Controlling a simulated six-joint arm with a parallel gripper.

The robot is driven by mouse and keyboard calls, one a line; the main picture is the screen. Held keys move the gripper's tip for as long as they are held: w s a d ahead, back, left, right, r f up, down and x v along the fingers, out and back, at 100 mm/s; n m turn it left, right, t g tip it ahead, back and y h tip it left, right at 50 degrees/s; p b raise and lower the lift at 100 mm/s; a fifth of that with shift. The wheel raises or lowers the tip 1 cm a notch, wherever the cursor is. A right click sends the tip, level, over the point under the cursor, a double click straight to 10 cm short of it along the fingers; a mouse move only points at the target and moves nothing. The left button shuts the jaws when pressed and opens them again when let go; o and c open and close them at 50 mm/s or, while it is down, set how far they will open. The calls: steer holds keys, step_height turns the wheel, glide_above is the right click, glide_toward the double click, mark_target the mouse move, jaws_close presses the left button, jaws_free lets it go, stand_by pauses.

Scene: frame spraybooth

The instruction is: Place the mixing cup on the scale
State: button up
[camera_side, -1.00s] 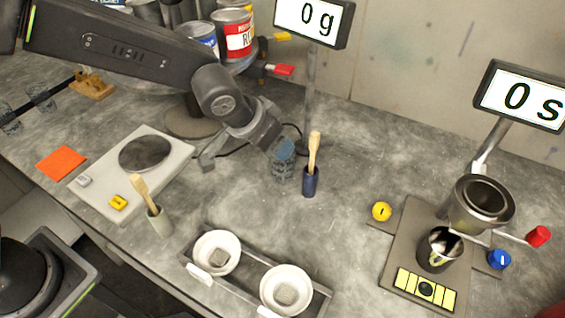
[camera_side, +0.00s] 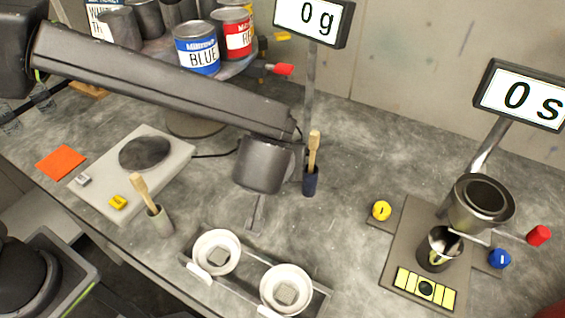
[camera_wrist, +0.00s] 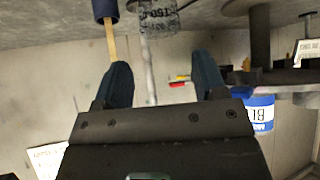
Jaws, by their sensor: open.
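The mixing cup, clear with dark printed marks, shows at the top of the wrist view (camera_wrist: 158,16), where the picture is upside down. It stands on the bench beyond my fingers, apart from them. In the side view my wrist hides it. The scale (camera_side: 100,190) is a pale flat plate with a dark round pan (camera_side: 145,153), bare, at the left of the side view. Its likely display (camera_side: 312,18) reads 0 g. My gripper (camera_wrist: 162,78) is open and empty, its two dark fingers spread. In the side view it is low over the bench, right of the scale.
A blue holder with a wooden-handled brush (camera_side: 311,178) stands just right of my wrist. A grey brush holder (camera_side: 158,220) stands near the scale's front. A rack with two white bowls (camera_side: 235,283) lies in front. Paint cans (camera_side: 197,57) stand behind. A funnel stand (camera_side: 405,225) is at right.

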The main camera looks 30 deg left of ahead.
steer(key=x, duration=1.1)
steer(key=shift+w+f, duration=0.2)
steer(key=shift+f, duration=0.1)
steer(key=shift+c, duration=0.3)
steer(key=c, duration=0.6)
steer(key=shift+o, duration=0.2)
steer(key=shift+r, duration=0.15)
